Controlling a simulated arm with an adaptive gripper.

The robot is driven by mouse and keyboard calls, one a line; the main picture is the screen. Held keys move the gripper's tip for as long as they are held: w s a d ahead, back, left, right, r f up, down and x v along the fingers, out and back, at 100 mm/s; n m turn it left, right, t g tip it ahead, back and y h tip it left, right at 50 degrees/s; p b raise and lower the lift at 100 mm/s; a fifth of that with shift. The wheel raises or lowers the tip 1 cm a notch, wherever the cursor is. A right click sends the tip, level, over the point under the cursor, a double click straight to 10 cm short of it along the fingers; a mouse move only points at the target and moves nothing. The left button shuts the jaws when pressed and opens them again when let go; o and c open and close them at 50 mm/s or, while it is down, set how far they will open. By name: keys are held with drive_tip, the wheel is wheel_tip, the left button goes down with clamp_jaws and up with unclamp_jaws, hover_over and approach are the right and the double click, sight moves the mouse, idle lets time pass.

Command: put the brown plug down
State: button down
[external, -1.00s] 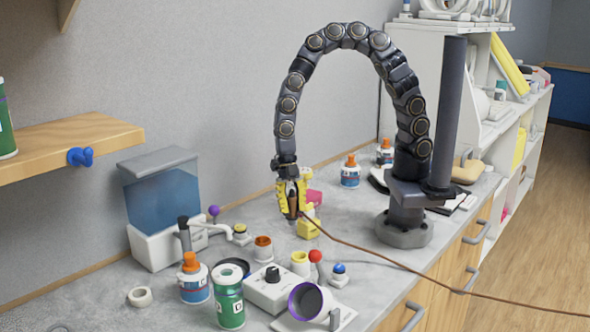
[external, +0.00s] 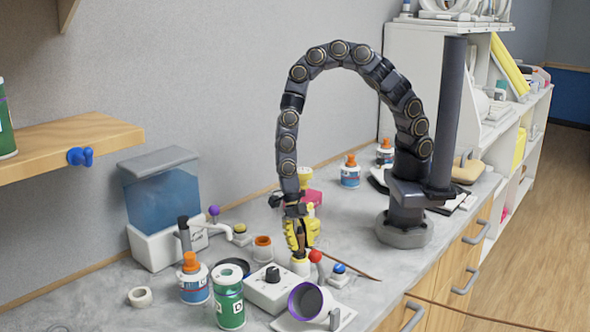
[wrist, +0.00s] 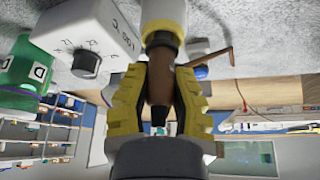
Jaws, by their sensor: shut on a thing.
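My gripper (external: 299,246) is shut on the brown plug (external: 301,243), pointing down over the counter. In the wrist view, the plug (wrist: 161,75) sits between the yellow fingers, with its brown cord leading off to the right. A white socket with a yellow rim (external: 300,266) stands directly below the gripper. In the wrist view, the plug's far end meets the yellow rim (wrist: 163,38). I cannot tell how deep it goes in.
A white box with a black knob (external: 270,289) stands close at the left. A red-topped post (external: 316,256) and a blue-topped piece (external: 339,270) are close at the right. An orange-rimmed cup (external: 263,247) is behind left. Open counter lies to the right.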

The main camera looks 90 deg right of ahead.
drive_tip(key=shift+f, duration=0.45)
drive_tip(key=c, duration=1.1)
unclamp_jaws()
drive_tip(key=shift+r, duration=0.15)
drive_tip(key=shift+r, duration=0.3)
drive_tip(key=v, duration=1.1)
drive_tip(key=s+d+r+m+h, duration=0.1)
drive_tip(key=s+d+r+m, duration=0.3)
drive_tip(key=s+m, duration=0.3)
drive_tip(key=s+d+r+m+h, duration=0.2)
drive_tip(key=s+d+r+m, duration=0.2)
drive_tip(key=s+m, duration=0.3)
drive_tip(key=s+d+r+m+h, duration=0.1)
drive_tip(key=s+d+r+m, duration=0.3)
drive_tip(key=s+m, duration=0.3)
drive_tip(key=shift+r+m+h, duration=0.3)
drive_tip(key=shift+r+m, duration=0.2)
drive_tip(key=shift+m, duration=0.3)
